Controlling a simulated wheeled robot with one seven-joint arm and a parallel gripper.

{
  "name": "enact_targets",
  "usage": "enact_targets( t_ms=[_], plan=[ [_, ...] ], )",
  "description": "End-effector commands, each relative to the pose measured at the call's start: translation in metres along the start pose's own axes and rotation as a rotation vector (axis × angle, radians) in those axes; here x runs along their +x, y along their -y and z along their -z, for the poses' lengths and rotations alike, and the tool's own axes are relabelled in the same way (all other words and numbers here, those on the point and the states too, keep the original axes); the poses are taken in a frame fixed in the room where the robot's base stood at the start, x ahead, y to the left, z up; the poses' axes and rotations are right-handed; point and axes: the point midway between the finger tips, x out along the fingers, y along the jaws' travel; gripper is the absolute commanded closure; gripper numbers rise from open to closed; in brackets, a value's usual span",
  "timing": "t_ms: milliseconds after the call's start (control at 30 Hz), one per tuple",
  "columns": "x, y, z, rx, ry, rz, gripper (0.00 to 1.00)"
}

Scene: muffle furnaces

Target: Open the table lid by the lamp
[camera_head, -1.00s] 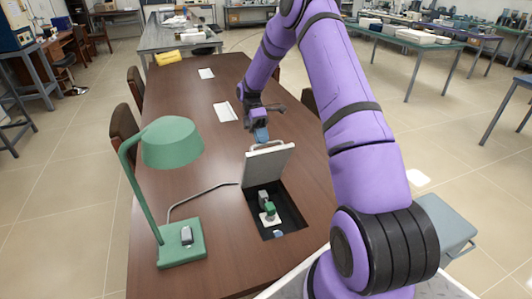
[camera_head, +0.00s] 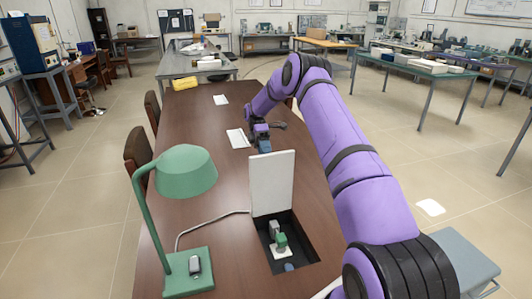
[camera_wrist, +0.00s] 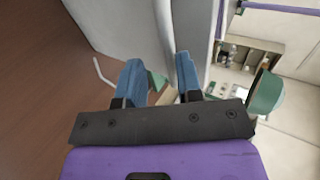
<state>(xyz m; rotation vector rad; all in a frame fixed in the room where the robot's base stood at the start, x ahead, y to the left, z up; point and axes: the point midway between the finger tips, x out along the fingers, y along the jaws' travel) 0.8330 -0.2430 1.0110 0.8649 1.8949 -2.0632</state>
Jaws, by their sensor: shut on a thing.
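The table lid (camera_head: 271,185) is a pale panel standing nearly upright at the far edge of an open compartment (camera_head: 303,255) in the dark brown table. The green lamp (camera_head: 187,172) stands on the table to the left of the lid. My gripper (camera_head: 262,146) is at the lid's top edge, on its far side, and is shut on the lid. In the wrist view the blue fingers of my gripper (camera_wrist: 160,76) are at the pale lid (camera_wrist: 186,30). The exact grip is hidden in the head view.
A green and grey fitting (camera_head: 279,240) sits inside the compartment. A grey cable (camera_head: 210,219) runs from the lamp toward the lid. White papers (camera_head: 238,138) lie farther back. Chairs (camera_head: 138,158) line the left side. My arm covers the right side of the table.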

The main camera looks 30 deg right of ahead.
Motion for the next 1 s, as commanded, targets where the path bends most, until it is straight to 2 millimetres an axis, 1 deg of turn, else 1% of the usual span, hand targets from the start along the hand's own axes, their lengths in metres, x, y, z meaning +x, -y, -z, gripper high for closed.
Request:
enact_targets(
  t_ms=[33, 400, 433, 467, 500, 533, 633, 900, 1000],
  plan=[
    [0.0112, -0.0112, -0.0007, 0.001, 0.001, 0.011, 1.00],
    [0.0108, -0.0115, -0.0010, 0.002, 0.002, 0.014, 1.00],
    [0.0108, -0.0114, -0.0011, 0.002, 0.002, 0.014, 0.62],
    [0.0107, -0.0113, -0.0010, 0.002, 0.002, 0.014, 0.62],
    [0.0105, -0.0112, -0.0010, 0.001, 0.001, 0.013, 0.56],
    [0.0104, -0.0112, -0.0010, 0.001, 0.001, 0.013, 0.54],
    [0.0101, -0.0112, -0.0009, 0.001, 0.001, 0.012, 0.60],
    [0.0096, -0.0109, -0.0007, 0.000, 0.000, 0.012, 0.60],
    [0.0075, -0.0078, -0.0007, 0.001, 0.000, 0.011, 0.62]
  ],
)
